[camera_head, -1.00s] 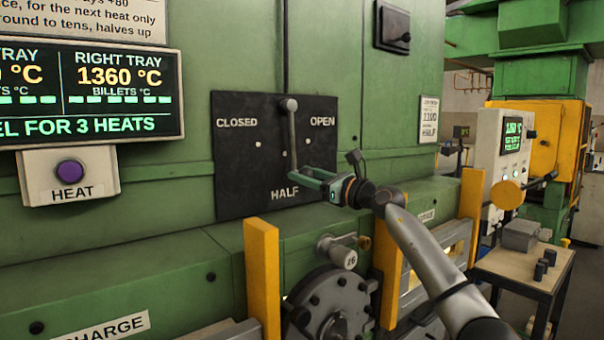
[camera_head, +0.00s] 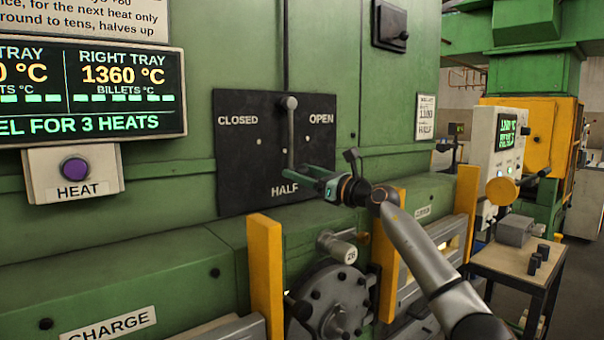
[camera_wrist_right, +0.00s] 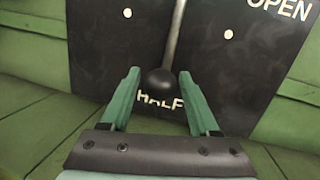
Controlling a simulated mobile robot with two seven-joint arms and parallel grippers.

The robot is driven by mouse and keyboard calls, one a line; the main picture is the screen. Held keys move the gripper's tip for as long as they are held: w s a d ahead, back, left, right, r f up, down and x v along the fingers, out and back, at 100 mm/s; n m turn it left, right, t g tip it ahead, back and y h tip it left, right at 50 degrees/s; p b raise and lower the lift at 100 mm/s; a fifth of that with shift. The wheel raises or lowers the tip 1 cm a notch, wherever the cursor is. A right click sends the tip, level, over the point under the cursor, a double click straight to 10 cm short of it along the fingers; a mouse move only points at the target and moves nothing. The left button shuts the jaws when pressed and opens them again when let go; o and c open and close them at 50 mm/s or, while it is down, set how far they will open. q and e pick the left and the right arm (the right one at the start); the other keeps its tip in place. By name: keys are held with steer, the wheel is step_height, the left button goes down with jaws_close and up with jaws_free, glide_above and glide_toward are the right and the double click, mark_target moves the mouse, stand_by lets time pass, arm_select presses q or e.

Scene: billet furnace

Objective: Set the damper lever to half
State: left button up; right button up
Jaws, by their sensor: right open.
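The damper lever (camera_head: 291,140) hangs almost straight down from its round pivot on the black damper plate (camera_head: 245,165), towards the HALF mark. CLOSED is marked at the plate's upper left and OPEN at its upper right. My right gripper (camera_head: 287,172) is at the lever's lower end, which it partly hides in the head view. In the right wrist view the lever's dark ball knob (camera_wrist_right: 160,82) shows between the two green fingers, with a gap on each side. The fingers are open. My left gripper is not in view.
Yellow posts (camera_head: 265,275) and a round dark flange (camera_head: 335,300) stand below the plate. A HEAT button (camera_head: 74,169) and a lit display (camera_head: 125,90) are at left. A small table (camera_head: 510,262) with dark cylinders stands at right. The plate's front is otherwise clear.

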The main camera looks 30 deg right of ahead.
steer(key=shift+o, duration=0.8)
steer(key=shift+s, duration=0.1)
steer(key=shift+s+d+f, duration=0.15)
steer(key=shift+s, duration=0.15)
steer(key=b+v, duration=0.5)
steer(key=v, duration=0.6)
steer(key=shift+s, duration=0.3)
